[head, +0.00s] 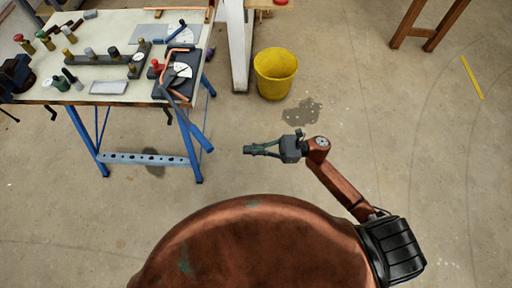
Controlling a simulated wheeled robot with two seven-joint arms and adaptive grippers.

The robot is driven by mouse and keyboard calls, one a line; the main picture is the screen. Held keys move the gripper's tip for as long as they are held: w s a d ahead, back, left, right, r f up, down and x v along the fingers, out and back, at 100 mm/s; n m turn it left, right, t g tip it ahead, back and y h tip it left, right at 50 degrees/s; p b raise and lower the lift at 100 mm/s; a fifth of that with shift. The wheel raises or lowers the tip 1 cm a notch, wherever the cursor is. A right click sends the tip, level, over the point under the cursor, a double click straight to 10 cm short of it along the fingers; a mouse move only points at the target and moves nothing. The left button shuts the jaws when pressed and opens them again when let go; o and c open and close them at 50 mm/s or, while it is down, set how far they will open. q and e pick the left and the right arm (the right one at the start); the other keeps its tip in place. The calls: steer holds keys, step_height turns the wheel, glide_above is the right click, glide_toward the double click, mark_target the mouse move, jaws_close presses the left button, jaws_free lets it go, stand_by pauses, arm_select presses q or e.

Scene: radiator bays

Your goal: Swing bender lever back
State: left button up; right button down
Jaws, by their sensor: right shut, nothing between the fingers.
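The pipe bender (179,78) sits at the right front corner of the workbench (110,25), with a white scale plate and a copper pipe on it. Its blue-grey lever (194,128) sticks out past the bench's front edge, pointing down and to the right in the picture. My right gripper (248,150) is shut and empty. It is over open floor, to the right of the lever's end and apart from it, with its fingers pointing left. My left gripper is out of view.
Several fittings and tools stand on the bench, with a dark vise (16,74) at its left end. A yellow bucket (275,73) stands on the floor right of the bench, near a dark stain (302,112). A wooden trestle (428,25) is at upper right.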

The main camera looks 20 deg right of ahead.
steer(key=p+x, duration=0.1)
steer(key=x, duration=0.8)
steer(key=shift+w+a, duration=0.1)
steer(key=shift+w, duration=0.05)
